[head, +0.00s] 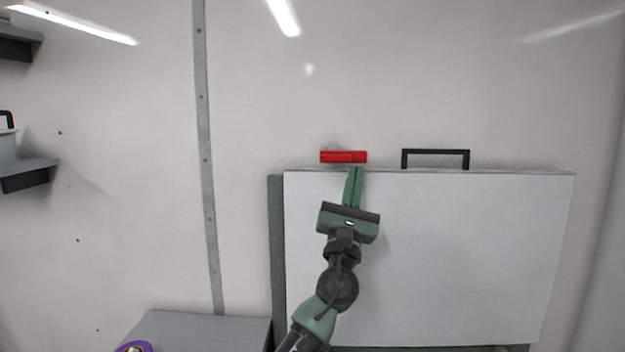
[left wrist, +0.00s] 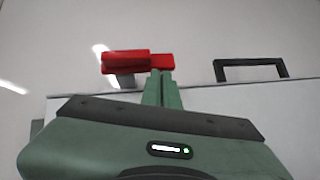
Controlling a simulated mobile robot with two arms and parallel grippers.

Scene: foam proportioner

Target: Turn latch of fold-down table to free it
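The red latch (head: 343,157) is on the wall just above the top edge of the folded-up white table panel (head: 450,260). It lies level, and it also shows in the left wrist view (left wrist: 126,62). My left gripper (head: 355,170) points up in front of the panel, its tips just below the right part of the latch. Its green fingers are together with nothing seen between them, as in the left wrist view (left wrist: 161,74). I cannot tell whether the tips touch the latch. My right gripper is not in view.
A black handle (head: 435,152) stands at the panel's top edge, right of the latch. A grey vertical strip (head: 205,160) runs down the wall at left. A grey surface (head: 200,330) with a purple object (head: 135,347) is at lower left. Shelves are at far left.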

